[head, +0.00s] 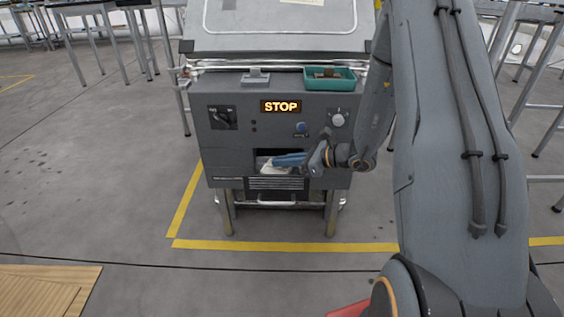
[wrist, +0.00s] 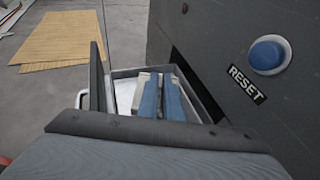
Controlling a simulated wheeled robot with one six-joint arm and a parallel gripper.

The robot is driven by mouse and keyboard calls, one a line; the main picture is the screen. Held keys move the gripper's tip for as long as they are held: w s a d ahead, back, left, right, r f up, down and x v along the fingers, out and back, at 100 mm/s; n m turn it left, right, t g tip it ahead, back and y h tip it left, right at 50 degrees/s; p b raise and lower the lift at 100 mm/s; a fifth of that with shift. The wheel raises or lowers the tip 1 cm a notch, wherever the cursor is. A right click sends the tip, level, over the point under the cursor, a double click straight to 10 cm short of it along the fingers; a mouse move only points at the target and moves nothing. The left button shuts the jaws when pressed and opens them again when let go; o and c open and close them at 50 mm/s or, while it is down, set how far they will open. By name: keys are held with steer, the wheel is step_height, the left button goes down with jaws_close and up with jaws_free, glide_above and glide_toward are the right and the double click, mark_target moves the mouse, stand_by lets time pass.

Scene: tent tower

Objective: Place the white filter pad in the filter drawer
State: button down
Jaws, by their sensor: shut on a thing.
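The filter drawer (wrist: 122,73) is pulled out of the grey machine. In the wrist view I look down into its pale inside. My gripper (wrist: 160,95) has its blue fingers reaching down inside the drawer walls, shut on the white filter pad (wrist: 141,82). The pad is a pale strip at the fingers, largely covered by them, and I cannot tell whether it touches the drawer floor. In the head view my gripper (head: 287,160) is at the machine's front opening, with the pale pad (head: 265,164) at its tips.
A teal tray (head: 345,82) sits on top. Yellow floor tape (head: 285,246) surrounds the machine.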

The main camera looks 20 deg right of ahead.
steer(key=c, duration=1.9)
jaws_free()
steer(key=shift+s+a+f, duration=0.1)
steer(key=shift+s+f, duration=0.25)
steer(key=shift+f, duration=0.25)
steer(key=shift+c, duration=0.2)
steer(key=shift+r, duration=0.45)
steer(key=w+r+p+v, duration=0.1)
steer(key=p+v, duration=0.2)
steer(key=v, duration=0.9)
steer(key=s+a+r+n+g, duration=0.3)
steer(key=s+a+n+g, duration=0.15)
steer(key=a, duration=0.45)
steer(key=s+a+r+n+g, duration=0.35)
steer(key=s+a+n, duration=0.2)
steer(key=a, duration=0.35)
steer(key=s+a+r+n+h, duration=0.2)
steer(key=s+n+h, duration=0.1)
steer(key=s+n, duration=0.3)
steer(key=s+a+r+n+h, duration=0.1)
steer(key=s+a+n+h, duration=0.2)
steer(key=s+n, duration=0.3)
steer(key=s+a+r+n+g+h, duration=0.1)
steer(key=s+a+r+n+h, duration=0.1)
steer(key=s+n, duration=0.4)
steer(key=n+h, duration=0.1)
steer(key=n, duration=0.2)
steer(key=shift+a+r+h, duration=0.3)
steer(key=shift+a, duration=0.1)
